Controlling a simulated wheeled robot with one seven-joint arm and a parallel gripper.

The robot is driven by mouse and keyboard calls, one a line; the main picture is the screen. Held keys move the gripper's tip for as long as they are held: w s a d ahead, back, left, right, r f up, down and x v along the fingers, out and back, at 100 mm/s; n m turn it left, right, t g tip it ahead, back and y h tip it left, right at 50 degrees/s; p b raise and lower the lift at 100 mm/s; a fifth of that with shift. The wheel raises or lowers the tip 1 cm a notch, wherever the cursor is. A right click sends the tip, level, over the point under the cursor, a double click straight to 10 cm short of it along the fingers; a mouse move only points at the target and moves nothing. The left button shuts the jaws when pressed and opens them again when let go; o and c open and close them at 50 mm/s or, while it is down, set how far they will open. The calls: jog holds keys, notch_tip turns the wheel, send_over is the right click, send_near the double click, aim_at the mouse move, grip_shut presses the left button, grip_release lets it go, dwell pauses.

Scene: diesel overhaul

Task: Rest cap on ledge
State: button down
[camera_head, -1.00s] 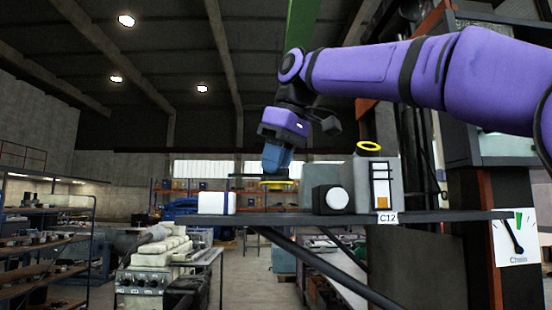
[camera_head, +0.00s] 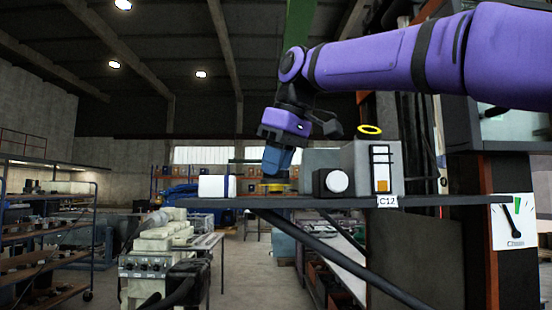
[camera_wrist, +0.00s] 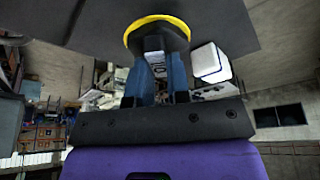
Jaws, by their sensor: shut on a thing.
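A flat dark cap with a yellow rim (camera_head: 277,187) is at the top of the ledge (camera_head: 250,202), right of a white box. It also shows in the wrist view (camera_wrist: 158,36), against the dark ledge surface (camera_wrist: 90,30). My gripper (camera_head: 277,175) comes down from above, its blue fingers (camera_wrist: 158,65) closed on the dark middle part of the cap. The cap looks level and at or very near the ledge surface. I cannot tell if its underside touches, as that is hidden.
The white box (camera_head: 216,186) stands close left of the cap. A dark block with a white round face (camera_head: 336,181) and a grey box (camera_head: 358,160) topped by a yellow ring (camera_head: 369,129) stand to the right. A C12 label (camera_head: 387,201) is on the ledge's front.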

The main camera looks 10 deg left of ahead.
jog(key=shift+f, duration=0.3)
jog(key=c, duration=1)
grip_release()
jog(key=shift+f, duration=0.1)
jog(key=v, duration=1.1)
